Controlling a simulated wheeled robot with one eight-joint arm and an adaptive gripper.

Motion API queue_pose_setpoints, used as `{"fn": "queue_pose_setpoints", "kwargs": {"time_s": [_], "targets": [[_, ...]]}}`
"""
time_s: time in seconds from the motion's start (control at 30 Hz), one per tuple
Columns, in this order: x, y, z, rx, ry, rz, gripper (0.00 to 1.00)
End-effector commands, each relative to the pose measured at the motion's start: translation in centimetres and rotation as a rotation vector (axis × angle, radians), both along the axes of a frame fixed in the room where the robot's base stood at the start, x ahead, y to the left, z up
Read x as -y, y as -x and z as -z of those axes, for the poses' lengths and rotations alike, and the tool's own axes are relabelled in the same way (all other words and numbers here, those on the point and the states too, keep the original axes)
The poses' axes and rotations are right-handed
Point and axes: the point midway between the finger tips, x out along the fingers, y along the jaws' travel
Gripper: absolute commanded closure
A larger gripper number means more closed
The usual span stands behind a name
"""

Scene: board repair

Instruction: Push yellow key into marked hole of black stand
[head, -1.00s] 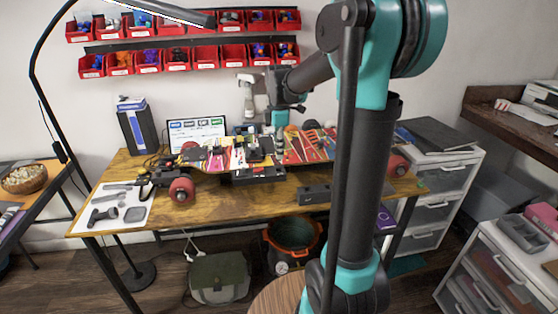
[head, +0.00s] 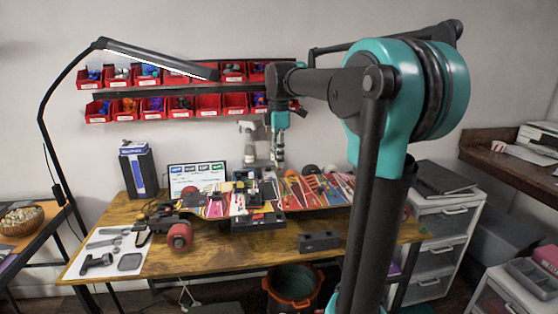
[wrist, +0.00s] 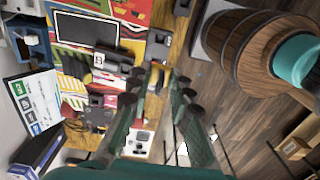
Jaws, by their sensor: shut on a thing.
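In the wrist view my gripper (wrist: 168,82) is shut on a small yellow piece, which looks like the yellow key (wrist: 154,80); the fingers hide part of it. In the head view my gripper (head: 278,166) points down over the decorated board, just right of the black fixture. The key is too small to make out there. The black stand (head: 257,222) appears to be the dark block at the board's front edge. Its marked hole cannot be made out. The key looks above the table area, apart from the stand.
The striped board (head: 310,190) lies on the wooden table (head: 210,262). A dark box (head: 319,241) sits at the table's front right. Red bins (head: 207,104) line the wall. A lamp (head: 160,57) overhangs the left.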

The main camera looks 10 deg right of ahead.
Motion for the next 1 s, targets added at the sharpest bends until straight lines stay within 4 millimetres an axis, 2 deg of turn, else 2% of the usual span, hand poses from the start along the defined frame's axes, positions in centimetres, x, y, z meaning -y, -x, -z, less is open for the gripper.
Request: {"fn": "queue_pose_setpoints", "kwargs": {"time_s": [0.23,1.0], "targets": [[0.5,0.2,0.0,0.000,0.000,0.002,1.00],[5.5,2.7,0.0,0.000,0.000,0.002,1.00]]}}
